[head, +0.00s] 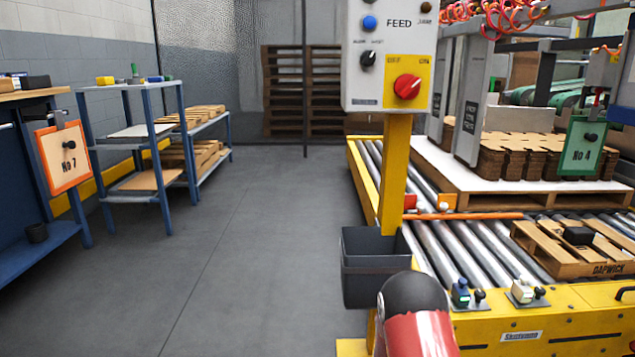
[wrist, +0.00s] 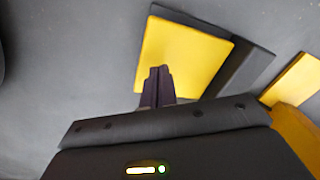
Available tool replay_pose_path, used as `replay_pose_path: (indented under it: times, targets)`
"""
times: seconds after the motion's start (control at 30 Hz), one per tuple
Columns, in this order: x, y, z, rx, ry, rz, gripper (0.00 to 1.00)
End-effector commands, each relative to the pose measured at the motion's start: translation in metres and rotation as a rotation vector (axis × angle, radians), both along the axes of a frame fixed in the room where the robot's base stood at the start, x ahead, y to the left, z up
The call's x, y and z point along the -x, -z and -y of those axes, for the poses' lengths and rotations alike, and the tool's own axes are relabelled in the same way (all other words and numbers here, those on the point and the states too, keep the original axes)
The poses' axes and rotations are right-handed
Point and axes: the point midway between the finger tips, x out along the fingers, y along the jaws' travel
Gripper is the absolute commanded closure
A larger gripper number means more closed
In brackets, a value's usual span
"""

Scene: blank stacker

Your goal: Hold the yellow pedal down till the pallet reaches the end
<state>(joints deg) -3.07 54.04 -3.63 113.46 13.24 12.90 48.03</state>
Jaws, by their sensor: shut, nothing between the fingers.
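The yellow pedal (wrist: 185,57) is a flat yellow plate with a dark body along its right side, low over the grey floor in the wrist view. My gripper (wrist: 157,72) is shut and empty, its fingertips over the pedal's lower left part. I cannot tell whether they touch or press it. In the head view a wooden pallet (head: 450,182) with a white sheet and stacked brown cardboard blanks sits on the roller conveyor (head: 447,262). A second wooden pallet (head: 565,262), marked DAPWICK, lies nearer at the right with a dark block on it. The gripper is hidden in the head view.
A FEED control box (head: 385,85) with a red knob stands on a yellow post (head: 394,165). A dark bin (head: 362,280) hangs by the post. An orange bar (head: 465,216) crosses the rollers. Blue shelving (head: 130,130) stands left; the floor (head: 250,240) between is clear.

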Motion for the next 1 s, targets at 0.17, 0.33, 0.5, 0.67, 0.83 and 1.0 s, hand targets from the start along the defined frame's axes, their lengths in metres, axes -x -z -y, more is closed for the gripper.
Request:
replay_pose_path:
  times: [0.17,0.33,0.5,0.67,0.83,1.0]
  targets:
    - [0.000,0.006,0.000,0.000,0.000,0.000,1.00]
    - [0.000,0.011,0.000,0.000,0.000,0.000,1.00]
    - [0.000,0.016,0.000,0.000,0.001,0.000,1.00]
    - [0.000,0.021,0.000,0.000,0.000,0.001,1.00]
    - [-0.001,0.026,0.000,0.000,0.000,0.001,1.00]
    - [-0.001,0.027,0.000,0.001,0.000,0.004,1.00]
